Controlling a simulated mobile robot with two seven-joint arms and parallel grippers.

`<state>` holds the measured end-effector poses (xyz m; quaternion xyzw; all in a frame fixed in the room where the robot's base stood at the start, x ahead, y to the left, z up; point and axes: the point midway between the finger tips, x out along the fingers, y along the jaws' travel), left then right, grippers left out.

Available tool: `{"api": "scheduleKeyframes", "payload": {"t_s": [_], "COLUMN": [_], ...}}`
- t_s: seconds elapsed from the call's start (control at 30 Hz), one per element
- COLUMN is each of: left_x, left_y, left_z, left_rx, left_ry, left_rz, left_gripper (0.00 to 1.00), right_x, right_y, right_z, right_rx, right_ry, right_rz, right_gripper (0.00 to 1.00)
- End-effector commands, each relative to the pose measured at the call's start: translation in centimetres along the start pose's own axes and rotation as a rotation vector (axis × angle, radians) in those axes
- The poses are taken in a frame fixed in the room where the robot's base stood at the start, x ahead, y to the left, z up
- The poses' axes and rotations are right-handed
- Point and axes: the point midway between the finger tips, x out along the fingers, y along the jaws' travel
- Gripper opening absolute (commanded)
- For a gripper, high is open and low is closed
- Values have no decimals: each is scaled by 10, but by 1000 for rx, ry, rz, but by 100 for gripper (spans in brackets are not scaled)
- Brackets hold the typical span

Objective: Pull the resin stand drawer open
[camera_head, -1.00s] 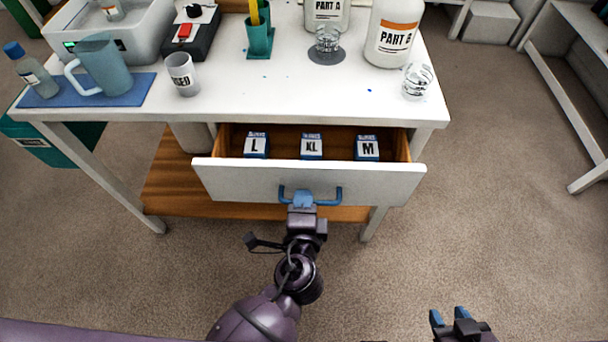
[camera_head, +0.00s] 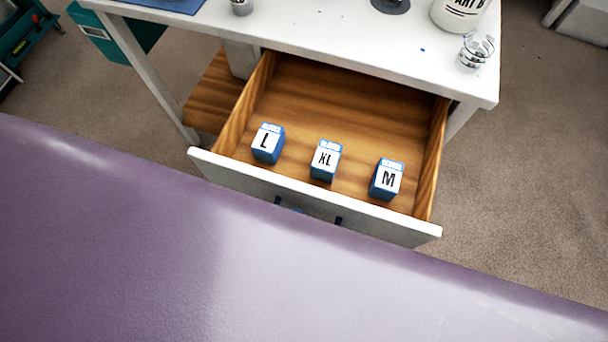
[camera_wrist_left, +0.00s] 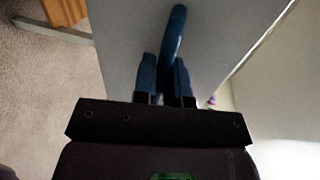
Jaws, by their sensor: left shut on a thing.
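The resin stand drawer (camera_head: 345,115) is pulled well out from under the white tabletop, its wooden floor in plain view. Its white front panel (camera_head: 385,226) is slightly angled in the head view, and it also shows in the left wrist view (camera_wrist_left: 225,55). Only the ends of the blue handle (camera_head: 338,220) show past my purple arm in the head view. My left gripper (camera_wrist_left: 164,70) is shut on the handle (camera_wrist_left: 175,30), one blue finger on each side of the bar. My right gripper is out of view.
Small blue boxes marked L (camera_head: 267,143), XL (camera_head: 325,160) and M (camera_head: 386,179) stand in the drawer. A clear cup (camera_head: 475,50) and a white bottle (camera_head: 458,14) stand near the tabletop's right edge. Carpet is free on the right.

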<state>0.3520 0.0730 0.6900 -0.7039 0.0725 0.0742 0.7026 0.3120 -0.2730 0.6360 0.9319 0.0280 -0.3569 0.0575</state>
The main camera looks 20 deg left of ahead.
Motion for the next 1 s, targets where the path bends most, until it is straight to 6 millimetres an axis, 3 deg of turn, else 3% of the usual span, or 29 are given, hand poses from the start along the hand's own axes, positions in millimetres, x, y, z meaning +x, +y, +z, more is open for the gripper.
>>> {"api": "scheduleKeyframes", "payload": {"t_s": [0.4,0.43,0.6,0.87,1.0], "left_x": [-2,-2,-2,-2,-4], "left_y": [0,0,0,0,-10], "left_z": [0,0,0,0,0], "left_rx": [-1,-1,0,0,-3], "left_ry": [5,5,4,2,1], "left_rz": [-1,-1,-1,-1,-5], "left_gripper": [0,14,37,37,37], "right_x": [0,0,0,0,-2], "right_y": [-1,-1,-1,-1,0], "right_z": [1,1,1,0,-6], "right_rx": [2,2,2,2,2], "right_ry": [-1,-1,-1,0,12], "right_rz": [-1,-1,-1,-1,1], "right_gripper": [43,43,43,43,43]}}
